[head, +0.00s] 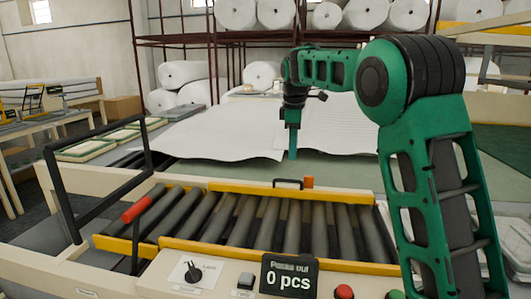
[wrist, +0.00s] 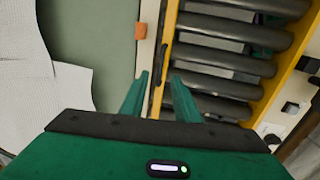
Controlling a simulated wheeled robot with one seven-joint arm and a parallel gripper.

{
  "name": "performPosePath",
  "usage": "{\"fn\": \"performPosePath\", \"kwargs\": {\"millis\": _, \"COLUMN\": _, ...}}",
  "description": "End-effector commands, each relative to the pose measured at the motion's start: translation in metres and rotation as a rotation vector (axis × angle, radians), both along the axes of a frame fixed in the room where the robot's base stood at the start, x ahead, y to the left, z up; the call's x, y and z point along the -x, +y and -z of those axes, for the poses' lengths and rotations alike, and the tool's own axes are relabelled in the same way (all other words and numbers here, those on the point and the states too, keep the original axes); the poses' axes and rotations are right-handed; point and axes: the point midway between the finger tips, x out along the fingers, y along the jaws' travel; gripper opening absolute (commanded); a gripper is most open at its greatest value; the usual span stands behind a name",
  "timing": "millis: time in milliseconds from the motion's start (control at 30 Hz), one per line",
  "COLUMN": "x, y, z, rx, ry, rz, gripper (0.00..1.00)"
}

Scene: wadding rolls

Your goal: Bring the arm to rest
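My green arm reaches in from the right of the head view, bent at the elbow. My gripper (head: 292,155) hangs pointing down behind the roller conveyor (head: 240,188), beside the white wadding sheets. In the wrist view my gripper (wrist: 159,76) shows two green fingers apart with nothing between them. Below them are the table's pale edge and the conveyor's yellow rail. How high the fingertips are above the table is hard to tell.
White wadding sheets (head: 215,133) lie on the green table. An orange block (head: 308,182) and a black handle stand at the conveyor's far edge. A black frame (head: 58,190) rises at left. A display reads 0 pcs (head: 290,276). Wadding rolls (head: 237,14) fill the rack behind.

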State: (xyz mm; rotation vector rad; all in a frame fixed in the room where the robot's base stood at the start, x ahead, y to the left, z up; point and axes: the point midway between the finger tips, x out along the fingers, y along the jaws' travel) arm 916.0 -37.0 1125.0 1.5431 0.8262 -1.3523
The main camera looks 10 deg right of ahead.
Motion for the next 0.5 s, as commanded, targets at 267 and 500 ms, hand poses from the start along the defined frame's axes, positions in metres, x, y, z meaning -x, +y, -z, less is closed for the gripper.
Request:
{"fn": "performPosePath", "kwargs": {"millis": 267, "x": 0.044, "y": -0.039, "z": -0.001, "rx": -0.033, "ry": 0.007, "rz": 0.184, "gripper": 0.29}}
{"fn": "performPosePath", "kwargs": {"millis": 500, "x": 0.132, "y": -0.095, "z": 0.010, "rx": -0.087, "ry": 0.023, "rz": 0.524, "gripper": 0.29}}
